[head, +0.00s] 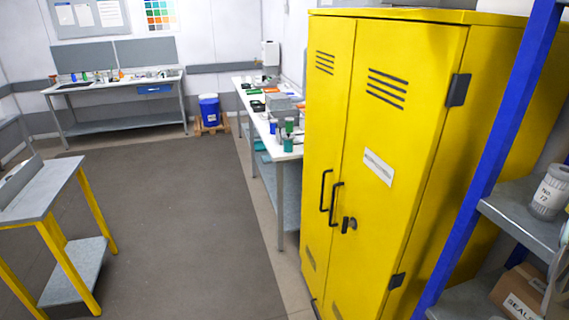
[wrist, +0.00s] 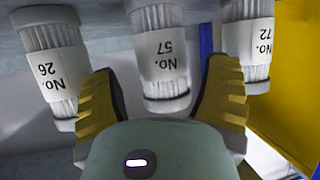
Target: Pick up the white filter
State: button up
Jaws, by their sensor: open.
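Three pale white ribbed filters with white label bands show upside down at the top of the wrist view: No. 26 (wrist: 52,65) at left, No. 57 (wrist: 162,58) in the middle and No. 72 (wrist: 250,45) at right. My gripper (wrist: 162,75) is open, its yellow-and-black fingers wide apart. In the picture, No. 57 lies between the fingers; I see no finger touching it. The right finger overlaps part of the view near No. 72. In the head view, No. 72 (head: 550,192) stands upright on a shelf at the right edge; my gripper is not in that view.
The filters' grey shelf (head: 515,208) has a blue post (head: 487,155) beside the tall yellow cabinet (head: 385,130). A cardboard box (head: 522,292) sits below. A cluttered workbench (head: 268,130) stands past the cabinet. The grey floor (head: 180,220) in the middle is clear.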

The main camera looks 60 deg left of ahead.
jog(key=shift+p+x, duration=1.15)
jog(key=shift+x, duration=0.05)
jog(key=shift+w+a+f, duration=0.1)
jog(key=shift+w+a, duration=0.05)
jog(key=shift+w, duration=0.25)
jog(key=shift+c, duration=0.2)
jog(key=c, duration=0.9)
jog(key=shift+c, duration=0.2)
